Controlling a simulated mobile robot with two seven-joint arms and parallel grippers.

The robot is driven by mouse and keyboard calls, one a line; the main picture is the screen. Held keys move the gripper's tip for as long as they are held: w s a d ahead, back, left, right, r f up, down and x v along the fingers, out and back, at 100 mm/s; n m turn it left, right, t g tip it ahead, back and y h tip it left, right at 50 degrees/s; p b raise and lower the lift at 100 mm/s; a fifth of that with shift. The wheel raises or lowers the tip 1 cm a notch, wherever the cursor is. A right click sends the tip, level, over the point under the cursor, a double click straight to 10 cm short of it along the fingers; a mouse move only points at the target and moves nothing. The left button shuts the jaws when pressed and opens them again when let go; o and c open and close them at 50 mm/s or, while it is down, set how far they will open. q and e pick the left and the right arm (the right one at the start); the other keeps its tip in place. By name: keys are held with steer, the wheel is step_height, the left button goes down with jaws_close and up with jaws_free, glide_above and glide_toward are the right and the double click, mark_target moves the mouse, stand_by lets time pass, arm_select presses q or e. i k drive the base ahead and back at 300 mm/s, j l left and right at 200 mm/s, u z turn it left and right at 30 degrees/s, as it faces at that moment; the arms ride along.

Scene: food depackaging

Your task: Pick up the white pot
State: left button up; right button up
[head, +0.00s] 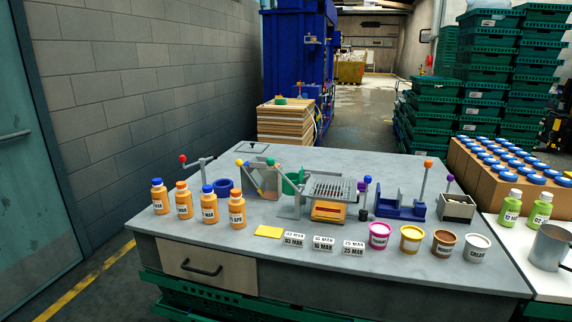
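The white pot (477,249) stands upright near the front right edge of the grey table (330,270). It has a pale top and a white label with dark print. It is the rightmost in a row of small pots, to the right of the brown pot (444,243). Further left are the yellow pot (411,239) and the pink pot (379,236). Nothing covers the white pot. Neither of my grippers shows in the head view.
Several orange bottles (184,200) stand at the table's left. Date cards (323,243) and a yellow card (269,232) lie at the front. Coloured-knobbed fixtures (333,195) fill the middle. A metal jug (549,247) and green bottles (510,208) stand on the white surface at right.

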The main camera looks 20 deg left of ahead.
mark_target(477, 245)
steer(key=l+u, duration=0.15)
steer(key=u, duration=0.2)
steer(key=l+u, duration=0.2)
steer(key=u, duration=0.15)
steer(key=l+u, duration=0.15)
steer(key=u, duration=0.2)
steer(key=k+l+u, duration=0.2)
steer(key=l, duration=0.2)
steer(key=l+u, duration=0.25)
steer(key=l, duration=0.2)
steer(key=k+l, duration=0.15)
steer(key=l, duration=0.25)
steer(key=k+l+u, duration=0.15)
steer(key=l, duration=0.25)
